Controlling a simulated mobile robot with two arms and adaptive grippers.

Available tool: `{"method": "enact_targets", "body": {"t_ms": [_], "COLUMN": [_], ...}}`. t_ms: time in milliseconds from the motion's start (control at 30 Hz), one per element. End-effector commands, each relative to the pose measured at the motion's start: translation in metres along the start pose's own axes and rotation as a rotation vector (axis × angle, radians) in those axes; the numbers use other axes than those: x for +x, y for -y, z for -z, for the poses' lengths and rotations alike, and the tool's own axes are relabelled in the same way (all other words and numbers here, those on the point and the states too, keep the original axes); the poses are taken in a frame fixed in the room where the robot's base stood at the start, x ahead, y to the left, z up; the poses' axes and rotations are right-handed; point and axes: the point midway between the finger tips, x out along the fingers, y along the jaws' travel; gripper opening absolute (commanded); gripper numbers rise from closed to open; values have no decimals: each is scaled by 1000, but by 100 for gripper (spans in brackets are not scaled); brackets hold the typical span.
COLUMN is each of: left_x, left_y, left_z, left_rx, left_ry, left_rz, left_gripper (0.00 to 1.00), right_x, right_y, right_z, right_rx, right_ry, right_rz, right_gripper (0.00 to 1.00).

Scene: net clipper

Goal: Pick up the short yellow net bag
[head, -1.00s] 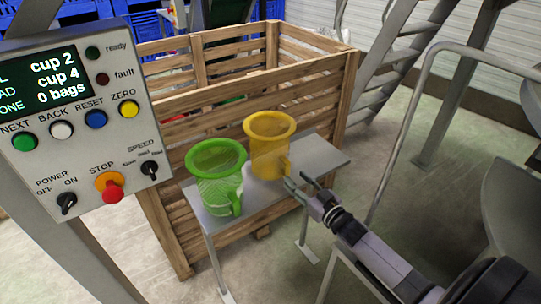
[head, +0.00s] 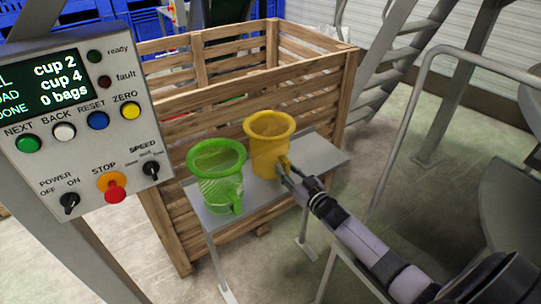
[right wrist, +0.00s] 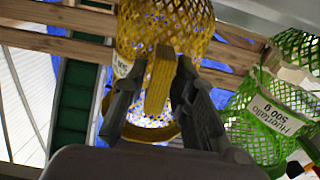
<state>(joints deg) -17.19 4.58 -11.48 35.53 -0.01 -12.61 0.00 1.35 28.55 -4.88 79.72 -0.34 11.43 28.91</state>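The short yellow net bag (head: 268,148) stands upright at the middle of a small grey shelf, with a wide ring rim at its top and a tab at its lower right side. In the right wrist view the yellow net (right wrist: 165,25) shows with a partly hidden white label. My right gripper (head: 287,170) is at the bag's lower right side. In the right wrist view its fingers (right wrist: 161,68) stand on both sides of the yellow tab (right wrist: 159,85), apart; firm contact is not clear. My left gripper is out of view.
A green net bag (head: 217,172) stands on the grey shelf (head: 318,151) left of the yellow one. A wooden crate (head: 310,83) rises right behind. A control panel (head: 85,125) stands at left, a metal railing (head: 400,145) at right.

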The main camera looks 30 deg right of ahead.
Motion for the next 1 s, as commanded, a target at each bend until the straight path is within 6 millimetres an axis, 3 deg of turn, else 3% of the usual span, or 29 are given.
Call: {"method": "enact_targets", "body": {"t_ms": [333, 667, 867, 1000], "left_x": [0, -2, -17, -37], "left_y": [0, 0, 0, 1], "left_z": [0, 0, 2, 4], "left_rx": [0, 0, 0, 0], "left_ry": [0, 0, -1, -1], "left_rz": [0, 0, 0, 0], "left_gripper": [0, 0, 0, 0], "right_x": [0, 0, 4, 9], "right_y": [0, 0, 0, 0], "right_z": [0, 3, 21, 44], "right_rx": [0, -1, -1, -1], "right_ry": [0, 0, -2, -1], "right_rz": [0, 0, -1, -2], "right_gripper": [0, 0, 0, 0]}}
